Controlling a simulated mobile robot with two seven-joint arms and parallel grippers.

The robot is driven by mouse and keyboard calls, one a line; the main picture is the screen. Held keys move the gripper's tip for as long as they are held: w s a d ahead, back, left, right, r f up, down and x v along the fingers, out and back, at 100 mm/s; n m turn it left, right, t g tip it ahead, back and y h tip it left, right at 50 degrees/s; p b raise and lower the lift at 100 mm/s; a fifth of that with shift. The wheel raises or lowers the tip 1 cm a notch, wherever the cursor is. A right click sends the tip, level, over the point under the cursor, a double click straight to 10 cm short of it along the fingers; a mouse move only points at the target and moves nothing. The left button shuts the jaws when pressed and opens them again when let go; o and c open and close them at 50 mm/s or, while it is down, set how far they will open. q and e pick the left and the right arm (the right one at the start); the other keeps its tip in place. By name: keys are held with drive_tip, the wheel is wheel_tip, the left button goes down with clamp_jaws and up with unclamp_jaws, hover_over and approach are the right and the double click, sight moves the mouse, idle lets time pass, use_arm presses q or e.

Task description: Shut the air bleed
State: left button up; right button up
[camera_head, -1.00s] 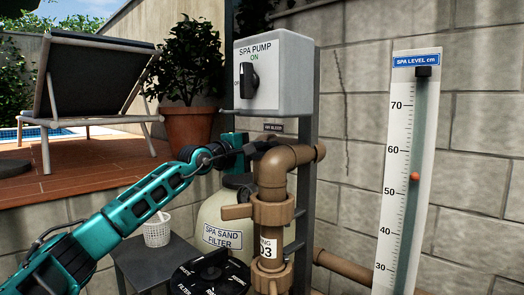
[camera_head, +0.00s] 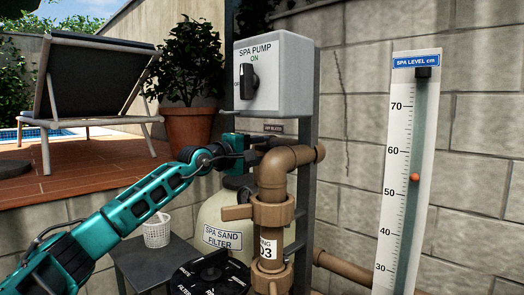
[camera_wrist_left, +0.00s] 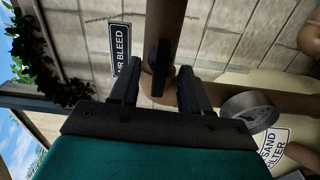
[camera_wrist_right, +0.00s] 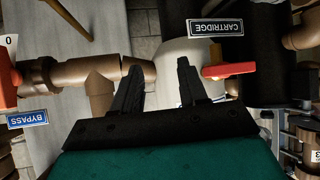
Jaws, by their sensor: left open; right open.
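The air bleed shows in the left wrist view as a dark narrow handle (camera_wrist_left: 158,57) on a brown pipe. Its AIR BLEED label (camera_wrist_left: 121,48) is to the left, and the label also shows in the head view (camera_head: 273,128). My left gripper (camera_wrist_left: 161,68) is open, with one finger on each side of the handle; I cannot tell whether they touch it. In the head view the left gripper (camera_head: 262,143) is just below the label, and the handle cannot be made out there. My right gripper (camera_wrist_right: 158,65) is open and empty, away from the air bleed.
A brown pipe elbow (camera_head: 287,158) stands close to the left gripper. The spa pump box (camera_head: 273,75) hangs above it, and the sand filter (camera_head: 222,238) is below. The right wrist view shows pipes (camera_wrist_right: 70,73), a red handle (camera_wrist_right: 229,70) and a CARTRIDGE label (camera_wrist_right: 216,28).

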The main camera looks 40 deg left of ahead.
drive_tip(key=shift+f, duration=0.1)
use_arm(q)
drive_tip(key=s+b, duration=0.7)
drive_tip(key=shift+a, duration=0.3)
use_arm(e)
drive_tip(key=w+a+f, duration=0.1)
drive_tip(key=a+f+y, duration=0.1)
drive_tip(key=shift+w+a+f, duration=0.2)
drive_tip(key=shift+w+a, duration=0.15)
drive_tip(key=shift+f, duration=0.15)
drive_tip(key=shift+s+d, duration=0.1)
drive_tip(key=shift+s, duration=0.05)
